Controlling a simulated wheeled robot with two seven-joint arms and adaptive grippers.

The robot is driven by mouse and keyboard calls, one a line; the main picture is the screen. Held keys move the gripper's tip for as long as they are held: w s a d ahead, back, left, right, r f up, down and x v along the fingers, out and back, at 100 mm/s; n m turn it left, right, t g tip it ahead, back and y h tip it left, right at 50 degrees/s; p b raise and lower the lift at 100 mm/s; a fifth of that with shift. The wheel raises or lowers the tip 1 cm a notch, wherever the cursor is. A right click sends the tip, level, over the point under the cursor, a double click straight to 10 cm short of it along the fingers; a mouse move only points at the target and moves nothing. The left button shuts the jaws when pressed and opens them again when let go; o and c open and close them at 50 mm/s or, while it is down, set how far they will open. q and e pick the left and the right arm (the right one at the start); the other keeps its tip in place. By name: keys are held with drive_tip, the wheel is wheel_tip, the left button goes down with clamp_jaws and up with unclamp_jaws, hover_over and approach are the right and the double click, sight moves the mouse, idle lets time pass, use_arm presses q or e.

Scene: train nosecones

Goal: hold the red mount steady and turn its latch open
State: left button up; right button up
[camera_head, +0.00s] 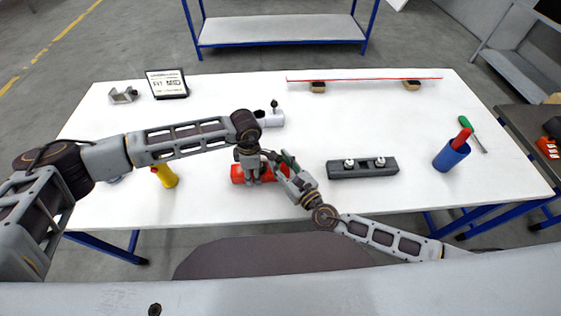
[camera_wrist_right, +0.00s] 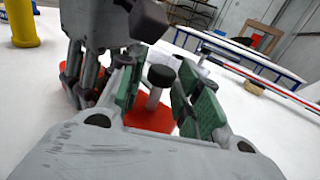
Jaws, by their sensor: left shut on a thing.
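The red mount (camera_head: 237,173) lies near the front middle of the white table, partly hidden by both grippers. It also shows in the right wrist view (camera_wrist_right: 150,117). My left gripper (camera_head: 252,181) points down and is shut on the red mount; it also shows at the left of the wrist view (camera_wrist_right: 85,95). The latch, a grey stem with a black knob (camera_wrist_right: 160,76), stands up from the mount. My right gripper (camera_head: 280,163) is open, with its green-padded fingers on either side of the latch in the wrist view (camera_wrist_right: 163,88). Contact with the latch is unclear.
A grey-white mount (camera_head: 270,119) with a black knob stands behind. A yellow object (camera_head: 165,175) is left; a dark block (camera_head: 350,170) with two knobs and a blue cup (camera_head: 451,158) are right. A red bar (camera_head: 360,79) and sign (camera_head: 167,84) lie far back.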

clamp_jaws()
drive_tip(key=shift+a+m+t+h, duration=0.1)
drive_tip(key=shift+m+t+h, duration=0.35)
drive_tip(key=shift+h, duration=0.25)
drive_tip(key=shift+a+m+t+h, duration=0.1)
drive_tip(key=shift+m+t+h, duration=0.15)
drive_tip(key=shift+m+h, duration=0.55)
drive_tip(key=shift+a+m+t+h, duration=0.1)
drive_tip(key=shift+m+t+h, duration=0.15)
drive_tip(key=shift+m+h, duration=0.75)
drive_tip(key=shift+a+m+t+h, duration=0.1)
drive_tip(key=shift+m+t+h, duration=0.25)
drive_tip(key=shift+h, duration=1.15)
drive_tip(key=shift+d+m+h, duration=0.1)
drive_tip(key=shift+m+h, duration=0.3)
drive_tip(key=shift+h, duration=0.1)
drive_tip(key=shift+o, duration=2.4)
unclamp_jaws()
drive_tip(key=shift+d+n+g+y, duration=0.2)
drive_tip(key=shift+n+g+y, duration=0.45)
drive_tip(key=shift+n+y, duration=1.25)
drive_tip(key=shift+d+n+g+y, duration=0.15)
drive_tip(key=shift+n+g+y, duration=0.75)
drive_tip(key=shift+y, duration=1.7)
